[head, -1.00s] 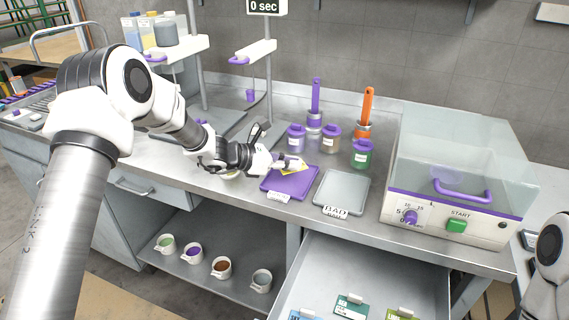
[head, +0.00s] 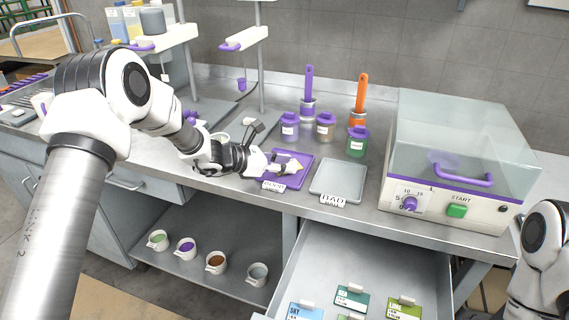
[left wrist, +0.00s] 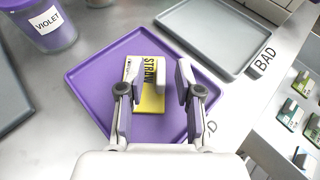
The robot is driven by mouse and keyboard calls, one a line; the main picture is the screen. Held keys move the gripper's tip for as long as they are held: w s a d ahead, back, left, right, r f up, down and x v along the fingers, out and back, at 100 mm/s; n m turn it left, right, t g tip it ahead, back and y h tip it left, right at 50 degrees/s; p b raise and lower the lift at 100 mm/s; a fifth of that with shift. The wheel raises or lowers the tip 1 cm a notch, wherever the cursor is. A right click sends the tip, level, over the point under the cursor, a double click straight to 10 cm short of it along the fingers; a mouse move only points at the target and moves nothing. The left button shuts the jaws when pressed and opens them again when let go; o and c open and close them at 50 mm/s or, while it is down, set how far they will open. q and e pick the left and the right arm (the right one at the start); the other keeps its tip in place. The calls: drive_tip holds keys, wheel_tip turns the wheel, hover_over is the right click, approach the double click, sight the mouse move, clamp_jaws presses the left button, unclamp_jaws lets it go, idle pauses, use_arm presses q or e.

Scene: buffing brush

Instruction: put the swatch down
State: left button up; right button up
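The swatch (left wrist: 152,101) is a yellow card with black lettering that reads STRAW. In the left wrist view it lies over the purple tray (left wrist: 86,76), close to its middle. My left gripper (left wrist: 158,76) is open, its two fingers apart above the swatch. The left finger covers part of the card's left edge. In the head view my left gripper (head: 285,167) reaches over the purple tray (head: 293,183) and mostly hides the swatch. My right gripper is out of view.
A grey tray labelled BAD (head: 337,180) lies right of the purple one. Lidded jars (head: 357,142) stand behind, and a machine with a clear lid (head: 450,150) is at the right. An open drawer (head: 325,255) with several swatches juts out below.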

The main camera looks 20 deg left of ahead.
use_arm(q)
drive_tip(key=v, duration=1.2)
drive_tip(key=shift+b, duration=0.3)
idle(0.5)
